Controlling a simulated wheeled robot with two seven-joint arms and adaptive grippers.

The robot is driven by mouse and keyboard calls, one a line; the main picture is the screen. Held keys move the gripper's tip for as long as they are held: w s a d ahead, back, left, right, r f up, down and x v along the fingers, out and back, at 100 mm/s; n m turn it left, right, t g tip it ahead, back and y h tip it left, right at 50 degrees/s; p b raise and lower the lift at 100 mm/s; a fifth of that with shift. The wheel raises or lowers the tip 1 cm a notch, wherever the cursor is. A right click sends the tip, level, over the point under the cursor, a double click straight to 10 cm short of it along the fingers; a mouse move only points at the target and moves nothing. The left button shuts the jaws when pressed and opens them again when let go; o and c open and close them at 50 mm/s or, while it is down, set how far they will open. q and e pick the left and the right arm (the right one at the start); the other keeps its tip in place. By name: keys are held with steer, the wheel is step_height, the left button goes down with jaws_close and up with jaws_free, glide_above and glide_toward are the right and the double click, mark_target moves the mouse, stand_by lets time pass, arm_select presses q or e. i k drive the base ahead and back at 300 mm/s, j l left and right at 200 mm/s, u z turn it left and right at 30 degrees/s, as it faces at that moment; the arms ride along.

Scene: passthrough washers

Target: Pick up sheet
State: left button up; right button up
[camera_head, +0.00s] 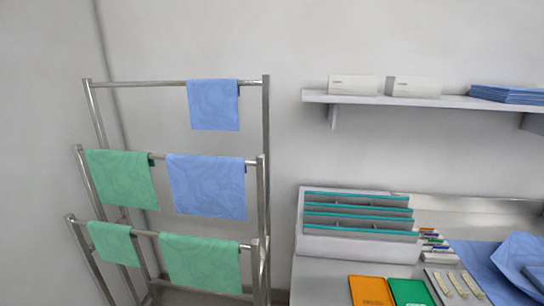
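Several cloth sheets hang on a metal rack at the left. A blue sheet (213,104) hangs on the top bar. A green sheet (122,178) and a larger blue sheet (207,186) hang on the middle bar. Two green sheets, a small one (114,243) and a wider one (201,262), hang on the lowest bar. A rumpled blue sheet (478,257) lies on the counter at the right, cut off by the picture edge. Folded blue sheets (508,94) lie stacked on the wall shelf. Neither of my grippers is in view.
The rack's right post (266,130) stands near the counter (322,274). On the counter are a grey-white sorter (345,244) with teal edges, an orange folder (370,291), a green folder (408,292) and a tray (436,283). The wall shelf (450,102) holds two white boxes.

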mark_target(113, 243)
steer(key=u, duration=1.35)
